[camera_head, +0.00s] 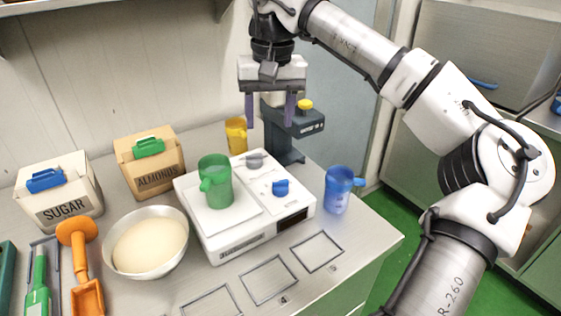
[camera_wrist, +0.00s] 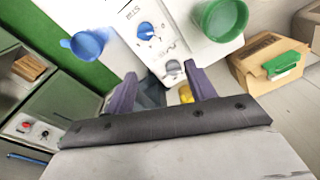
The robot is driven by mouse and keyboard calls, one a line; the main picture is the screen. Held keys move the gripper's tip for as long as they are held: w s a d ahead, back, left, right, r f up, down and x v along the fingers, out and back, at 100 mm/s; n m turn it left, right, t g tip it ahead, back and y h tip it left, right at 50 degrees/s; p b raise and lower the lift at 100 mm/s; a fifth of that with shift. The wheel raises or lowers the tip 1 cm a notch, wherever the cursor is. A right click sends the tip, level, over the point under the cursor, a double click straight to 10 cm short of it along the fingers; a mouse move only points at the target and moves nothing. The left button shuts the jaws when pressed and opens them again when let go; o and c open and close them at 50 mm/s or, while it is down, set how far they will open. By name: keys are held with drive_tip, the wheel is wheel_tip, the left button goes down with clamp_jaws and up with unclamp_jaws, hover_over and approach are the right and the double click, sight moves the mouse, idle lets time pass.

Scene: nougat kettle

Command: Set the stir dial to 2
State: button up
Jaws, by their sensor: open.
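A white machine (camera_head: 225,243) stands on the counter with a blue dial (camera_head: 281,187) and a grey dial (camera_head: 255,160) on its top right part. The blue dial (camera_wrist: 146,31) and grey dial (camera_wrist: 174,67) also show in the wrist view. My gripper (camera_head: 270,110) points down, open and empty, above and behind the dials. In the wrist view, the grey dial appears near the gap between my fingers (camera_wrist: 160,72).
A green mug (camera_head: 215,182) stands on the machine's left part. A blue mug (camera_head: 339,190) is to its right, a yellow mug (camera_head: 235,136) behind. A dark device with a yellow top (camera_head: 305,105) stands behind the dials. A bowl (camera_head: 146,270) and an almonds box (camera_head: 151,180) are left.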

sight(280, 181)
drive_tip(key=shift+g+h, duration=0.3)
drive_tip(key=shift+h, duration=0.1)
drive_tip(key=f, duration=0.5)
drive_tip(key=d+f+p, duration=0.1)
drive_tip(key=f, duration=0.3)
drive_tip(key=d+f+p, duration=0.1)
drive_tip(key=f, duration=0.4)
drive_tip(key=shift+s+f, duration=0.3)
drive_tip(key=shift+f, duration=0.05)
drive_tip(key=c, duration=1)
